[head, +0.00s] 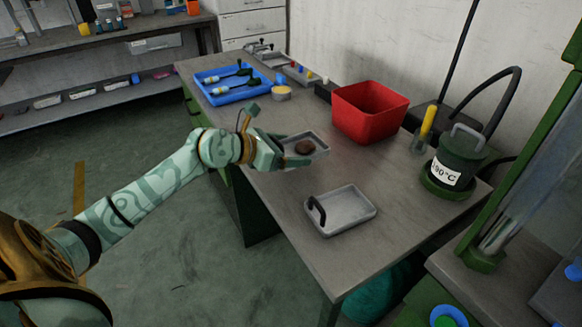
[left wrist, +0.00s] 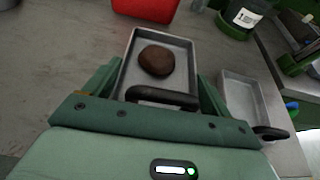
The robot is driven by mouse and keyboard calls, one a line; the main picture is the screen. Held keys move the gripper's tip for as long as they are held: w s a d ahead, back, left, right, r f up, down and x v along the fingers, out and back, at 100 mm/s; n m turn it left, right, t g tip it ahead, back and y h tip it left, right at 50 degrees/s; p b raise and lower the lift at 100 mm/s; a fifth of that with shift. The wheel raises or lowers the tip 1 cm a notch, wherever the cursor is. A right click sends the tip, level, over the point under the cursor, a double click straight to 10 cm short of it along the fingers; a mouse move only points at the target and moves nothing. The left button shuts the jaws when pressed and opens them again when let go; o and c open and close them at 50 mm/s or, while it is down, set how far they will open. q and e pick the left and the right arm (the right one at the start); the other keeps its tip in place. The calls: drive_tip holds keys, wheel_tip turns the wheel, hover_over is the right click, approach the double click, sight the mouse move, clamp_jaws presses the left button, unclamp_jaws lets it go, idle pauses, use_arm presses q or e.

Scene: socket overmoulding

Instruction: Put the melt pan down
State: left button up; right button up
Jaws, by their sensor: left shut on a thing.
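My left gripper (head: 283,157) is shut on a small grey pan with a brown lump (head: 305,147) in it, the melt pan (head: 320,143). In the left wrist view the pan (left wrist: 128,72) sits between the green fingers, its black handle (left wrist: 162,97) close to the gripper's body. The brown lump (left wrist: 156,60) lies on the pan's floor. The pan is over the bench; I cannot tell whether it touches the top. A second grey pan (head: 350,212), empty with a black handle, rests on the bench to the right and nearer. My right gripper is not in view.
A red bin (head: 370,110) stands behind the held pan. A green pot marked with a temperature (head: 457,158) stands at the right, beside a yellow-handled tool (head: 427,122). A blue tray (head: 228,88) with tools lies at the far left. Bare bench (head: 290,220) surrounds the empty pan.

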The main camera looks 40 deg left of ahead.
use_arm(q)
drive_tip(key=shift+w+a+f+b, duration=0.3)
drive_tip(key=shift+a+f, duration=0.1)
drive_tip(key=shift+f, duration=0.15)
wheel_tip(320, 180, down, 3)
drive_tip(key=shift+a+b, duration=0.15)
drive_tip(key=shift+b, duration=0.85)
drive_tip(key=shift+f, duration=0.45)
drive_tip(key=shift+w+r, duration=0.1)
drive_tip(key=shift+r, duration=0.15)
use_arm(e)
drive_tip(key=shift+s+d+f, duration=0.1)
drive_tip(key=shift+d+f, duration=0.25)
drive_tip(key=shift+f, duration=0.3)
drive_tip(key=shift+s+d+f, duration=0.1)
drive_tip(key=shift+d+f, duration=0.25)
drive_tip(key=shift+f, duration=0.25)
